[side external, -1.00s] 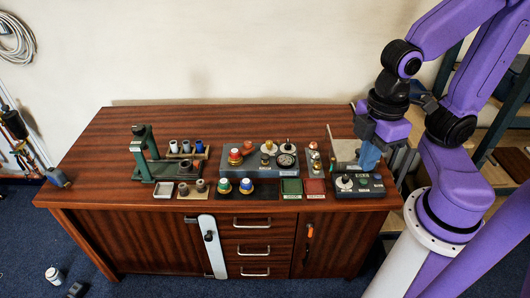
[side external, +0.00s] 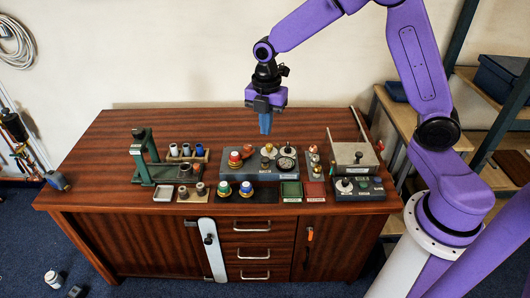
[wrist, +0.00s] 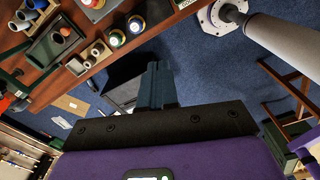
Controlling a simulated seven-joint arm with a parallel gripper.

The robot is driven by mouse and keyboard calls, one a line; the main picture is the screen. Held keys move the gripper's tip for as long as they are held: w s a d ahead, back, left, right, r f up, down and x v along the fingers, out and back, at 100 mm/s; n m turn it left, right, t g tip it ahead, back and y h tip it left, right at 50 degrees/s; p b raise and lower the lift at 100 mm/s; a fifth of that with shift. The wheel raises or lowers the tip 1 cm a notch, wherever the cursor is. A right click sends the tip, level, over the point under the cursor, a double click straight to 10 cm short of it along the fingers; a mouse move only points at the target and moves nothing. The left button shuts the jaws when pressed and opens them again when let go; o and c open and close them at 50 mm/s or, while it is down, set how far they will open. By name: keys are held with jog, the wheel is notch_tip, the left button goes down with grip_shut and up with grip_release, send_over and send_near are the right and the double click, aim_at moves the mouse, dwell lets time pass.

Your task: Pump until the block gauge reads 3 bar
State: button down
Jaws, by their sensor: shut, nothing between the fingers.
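The grey manifold block (side external: 232,172) sits on the middle of the bench. Its round dial gauge (side external: 286,163) is at the block's right end; the needle is too small to read. To the right is a pale box (side external: 352,156) with a slanting rod (side external: 359,123) beside it, which may be the pump and its lever. In front of it is a dark control box (side external: 359,190) with a white knob and a green button. My gripper (side external: 265,132) is shut and empty, above the block's back edge and apart from everything. Its blue fingers also show in the wrist view (wrist: 158,88).
Green (side external: 291,190) and red (side external: 315,190) trays lie to the right. A green press (side external: 145,155) and several cylinders are at left. The bench's back strip is clear.

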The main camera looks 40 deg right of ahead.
aim_at(265, 159)
jog(key=w+d+f+n, duration=0.4)
jog(key=w+d+f, duration=0.2)
jog(key=w+d, duration=0.2)
jog(key=shift+w+d+f, duration=0.2)
jog(key=shift+w+d, duration=0.1)
jog(key=shift+w, duration=0.2)
jog(key=shift+f, duration=0.1)
notch_tip(265, 159, down, 14)
jog(key=shift+r, duration=0.15)
jog(key=shift+s+f, duration=0.1)
jog(key=shift+f, duration=0.95)
jog(key=shift+r, duration=0.1)
notch_tip(265, 159, up, 14)
